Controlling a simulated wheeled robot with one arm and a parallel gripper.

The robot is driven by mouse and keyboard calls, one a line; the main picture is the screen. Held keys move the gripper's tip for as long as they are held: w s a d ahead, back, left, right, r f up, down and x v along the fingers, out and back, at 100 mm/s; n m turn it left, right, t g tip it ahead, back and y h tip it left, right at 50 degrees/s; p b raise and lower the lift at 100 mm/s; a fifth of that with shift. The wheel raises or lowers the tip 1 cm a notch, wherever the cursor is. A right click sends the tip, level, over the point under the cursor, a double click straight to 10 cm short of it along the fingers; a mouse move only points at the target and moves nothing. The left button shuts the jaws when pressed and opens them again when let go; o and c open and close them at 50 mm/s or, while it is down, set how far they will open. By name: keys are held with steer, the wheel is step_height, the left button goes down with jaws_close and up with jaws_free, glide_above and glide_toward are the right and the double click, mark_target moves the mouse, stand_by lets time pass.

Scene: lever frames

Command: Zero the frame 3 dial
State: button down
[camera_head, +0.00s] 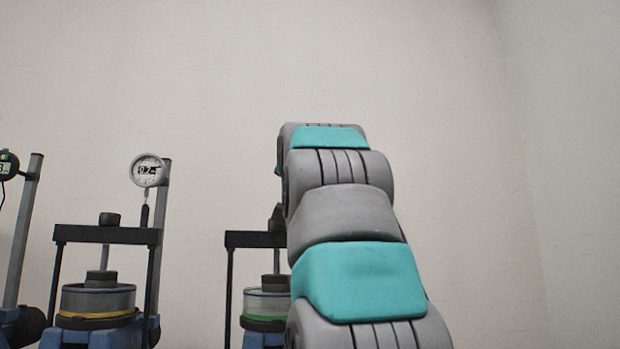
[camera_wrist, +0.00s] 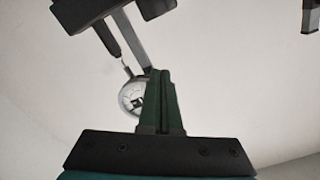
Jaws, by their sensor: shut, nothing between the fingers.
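In the wrist view, my gripper (camera_wrist: 160,75) shows as two dark green fingers pressed together, with nothing between them. A round white dial (camera_wrist: 131,98) on a grey post lies behind the fingers, which cover its right part. I cannot tell whether they touch it or what it reads. In the head view, my grey and teal arm stands in front of the right-hand lever frame (camera_head: 256,240). It hides that frame's right side, and no dial or gripper shows there. I see no number that marks frame 3.
In the head view, another frame (camera_head: 105,235) stands left of my arm, with a white dial (camera_head: 147,171) that seems to read 0.2. A dark dial (camera_head: 7,165) on a post is cut by the left edge. Right of my arm is only bare wall.

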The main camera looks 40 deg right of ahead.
steer(key=b+v, duration=0.1)
steer(key=v, duration=0.5)
steer(key=shift+b, duration=0.35)
steer(key=shift+a+f, duration=0.15)
